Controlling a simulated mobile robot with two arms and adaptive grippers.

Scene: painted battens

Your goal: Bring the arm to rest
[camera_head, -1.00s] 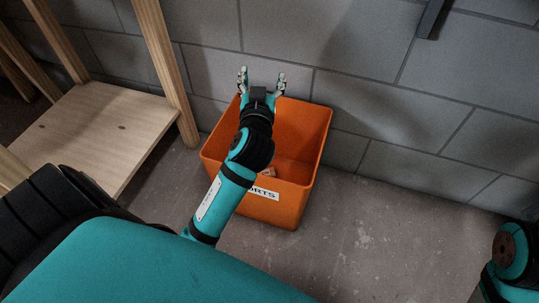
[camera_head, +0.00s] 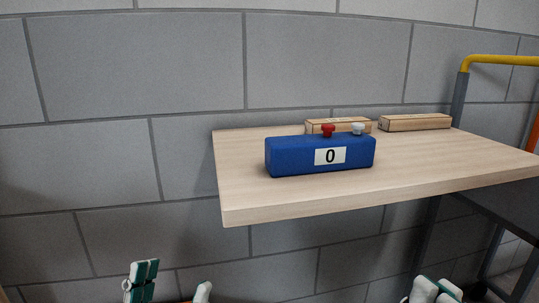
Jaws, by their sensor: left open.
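My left gripper (camera_head: 172,285) shows at the bottom edge, left of the middle. Its two fingertips stand well apart, pointing up, with nothing between them. The rest of the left arm is below the picture. My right gripper (camera_head: 436,291) is only partly in view at the bottom right. Its fingertips look close together, but the cut-off view does not show whether it is open or shut. Both grippers appear low in the picture, below the wooden shelf board.
A pale wooden board (camera_head: 240,190) juts out before the grey block wall (camera_head: 140,70). On it are a blue block (camera_head: 295,157) marked 0, with red and white knobs, and two wooden battens (camera_head: 415,122) behind. A yellow-topped rail (camera_head: 500,60) stands at the right.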

